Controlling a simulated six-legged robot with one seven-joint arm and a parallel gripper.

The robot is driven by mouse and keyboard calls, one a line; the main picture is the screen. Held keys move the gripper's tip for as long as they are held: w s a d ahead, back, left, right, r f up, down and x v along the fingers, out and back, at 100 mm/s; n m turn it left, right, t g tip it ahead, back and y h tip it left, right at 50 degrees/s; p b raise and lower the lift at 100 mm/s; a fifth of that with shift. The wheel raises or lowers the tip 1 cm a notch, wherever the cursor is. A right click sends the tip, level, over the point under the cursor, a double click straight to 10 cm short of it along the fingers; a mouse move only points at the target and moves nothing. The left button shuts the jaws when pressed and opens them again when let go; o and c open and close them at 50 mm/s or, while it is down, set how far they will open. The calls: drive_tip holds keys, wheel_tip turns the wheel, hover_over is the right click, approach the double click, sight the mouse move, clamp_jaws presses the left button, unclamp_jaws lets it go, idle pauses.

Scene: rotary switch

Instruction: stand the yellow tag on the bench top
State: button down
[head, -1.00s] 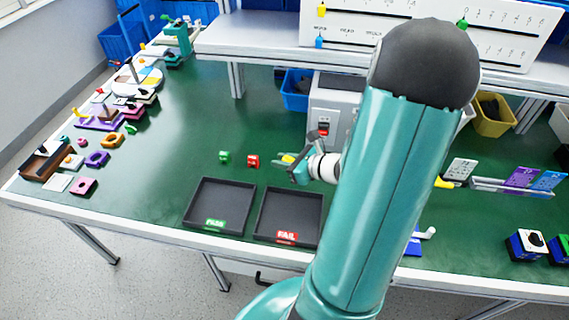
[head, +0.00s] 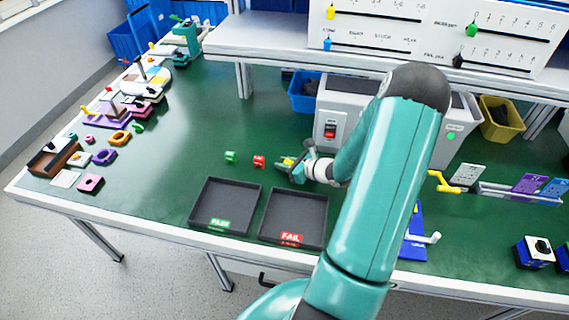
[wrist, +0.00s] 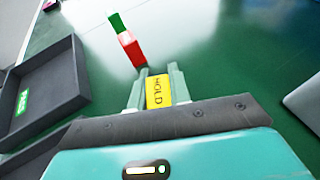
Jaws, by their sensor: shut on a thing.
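The yellow tag (wrist: 158,92), lettered HOLD, is between the two fingers of my gripper (wrist: 160,88) in the wrist view. My gripper is shut on it. In the head view my gripper (head: 291,169) is low over the green bench top (head: 200,130), just right of the red tag, and the yellow tag (head: 287,161) shows only as a small patch. I cannot tell whether the yellow tag touches the bench.
A red tag (head: 259,161) and a green tag (head: 231,157) stand left of my gripper. The PASS tray (head: 227,192) and FAIL tray (head: 297,204) lie in front. Bench left of the tags is clear.

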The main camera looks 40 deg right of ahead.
drive_tip(key=shift+f, duration=0.15)
drive_tip(key=c, duration=1.3)
unclamp_jaws()
